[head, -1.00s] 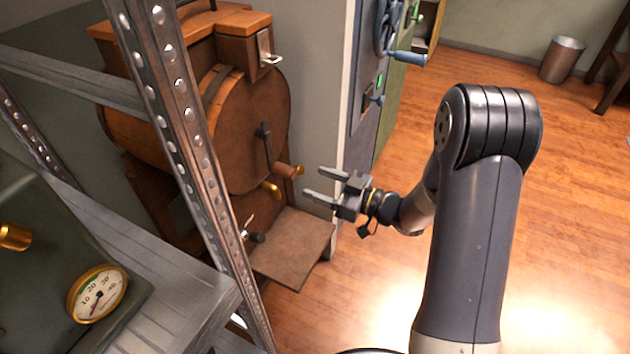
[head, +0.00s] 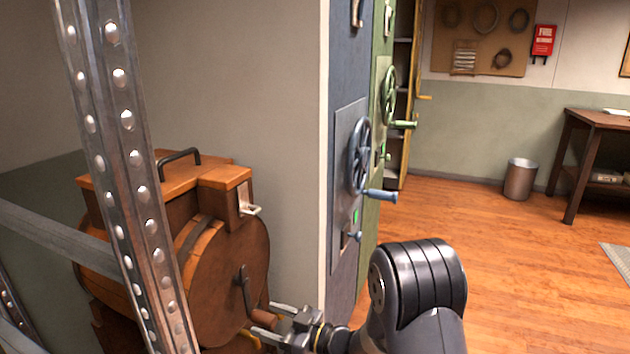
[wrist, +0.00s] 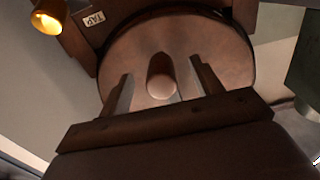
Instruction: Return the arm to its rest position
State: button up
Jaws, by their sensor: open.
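My gripper (head: 262,319) is at the bottom of the head view, in front of the round wooden drum (head: 232,282). Its two grey fingers are apart and point left toward the drum's face. In the wrist view the open fingers (wrist: 160,84) show on either side of a wooden crank handle (wrist: 160,80), whose round end faces the camera. No finger is seen pressing on the handle, and the gap in depth is hard to judge. My arm reaches in from the lower right, bent at a dark joint.
A metal shelf post (head: 128,150) stands at the left. Blue (head: 345,190) and green cabinets with handwheels (head: 360,155) stand just beyond my arm. Open wooden floor (head: 470,225) lies to the right, with a bin (head: 520,180) and a table (head: 595,120) farther back.

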jog(key=shift+w+a, duration=0.15)
jog(key=shift+a, duration=0.15)
jog(key=shift+d, duration=0.1)
jog(key=v, duration=0.9)
jog(key=x, duration=0.9)
jog(key=shift+w+a+r, duration=0.1)
jog(key=shift+w+a, duration=0.15)
jog(key=shift+w, duration=0.2)
jog(key=shift+w+d, duration=0.2)
jog(key=shift+w, duration=0.1)
